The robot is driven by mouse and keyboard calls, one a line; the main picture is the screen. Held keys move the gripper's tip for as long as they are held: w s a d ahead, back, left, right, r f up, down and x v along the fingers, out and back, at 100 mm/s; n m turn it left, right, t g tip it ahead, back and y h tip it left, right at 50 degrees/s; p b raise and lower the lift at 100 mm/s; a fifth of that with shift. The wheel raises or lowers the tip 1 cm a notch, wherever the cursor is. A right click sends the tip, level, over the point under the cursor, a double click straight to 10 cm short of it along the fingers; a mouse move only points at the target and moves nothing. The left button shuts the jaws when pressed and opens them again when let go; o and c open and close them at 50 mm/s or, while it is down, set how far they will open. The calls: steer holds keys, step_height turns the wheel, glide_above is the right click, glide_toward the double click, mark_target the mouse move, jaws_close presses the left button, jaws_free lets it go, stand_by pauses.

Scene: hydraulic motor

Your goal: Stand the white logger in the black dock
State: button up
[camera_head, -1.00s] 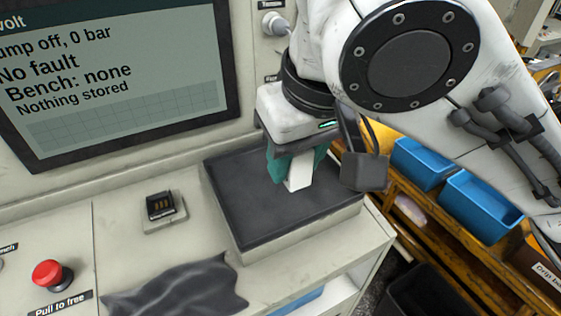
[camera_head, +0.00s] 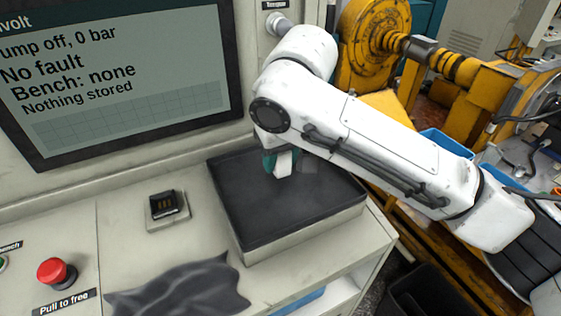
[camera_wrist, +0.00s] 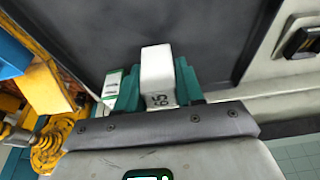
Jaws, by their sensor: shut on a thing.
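The white logger (camera_wrist: 158,75) is held between the teal fingers of my gripper (camera_wrist: 157,85) in the wrist view, with dark printed characters on its near face. In the head view the logger (camera_head: 283,164) shows as a small white block under my gripper (camera_head: 276,162), over the back part of the dark tray; whether it touches the mat I cannot tell. The black dock (camera_head: 163,204) sits on a small pale base on the bench, left of the tray. It has a slot with gold contacts and looks empty. The dock (camera_wrist: 303,42) also shows at the right of the wrist view.
The dark-matted tray (camera_head: 300,215) lies under my gripper. A crumpled dark cloth (camera_head: 180,290) lies in front of the dock, and a red push button (camera_head: 54,271) is at front left. A screen (camera_head: 120,75) stands behind. Bench between dock and tray is clear.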

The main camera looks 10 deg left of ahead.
steer(key=shift+f, duration=0.9)
steer(key=shift+f, duration=0.1)
steer(key=o, duration=1.1)
steer(key=shift+c, duration=0.2)
